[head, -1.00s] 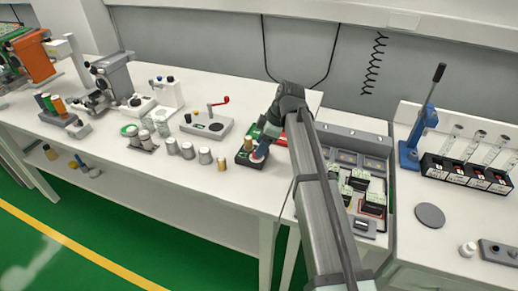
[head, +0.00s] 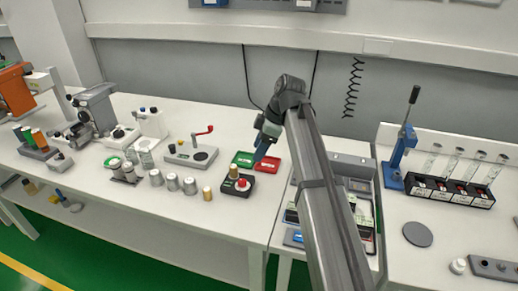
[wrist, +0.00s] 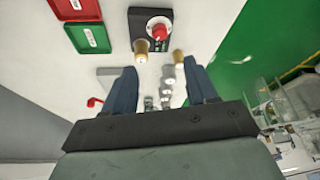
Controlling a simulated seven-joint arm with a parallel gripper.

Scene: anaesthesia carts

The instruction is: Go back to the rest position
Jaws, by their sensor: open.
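My gripper (head: 262,149) is raised over the white table, above the black holder (head: 236,187). In the wrist view my gripper (wrist: 163,83) shows two blue fingers spread apart with nothing held between them. The black holder, also in the wrist view (wrist: 140,18), carries a red-topped piece (wrist: 159,28) and a brass cylinder (wrist: 141,46). Another brass cylinder (head: 207,193) stands on the table left of the holder. A green tray (head: 243,158) and a red tray (head: 267,165) lie behind the holder.
Several metal cylinders (head: 173,181) stand in a row to the left. A grey device with a red crank (head: 191,152) is behind them. A blue lever press (head: 399,160) stands farther right.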

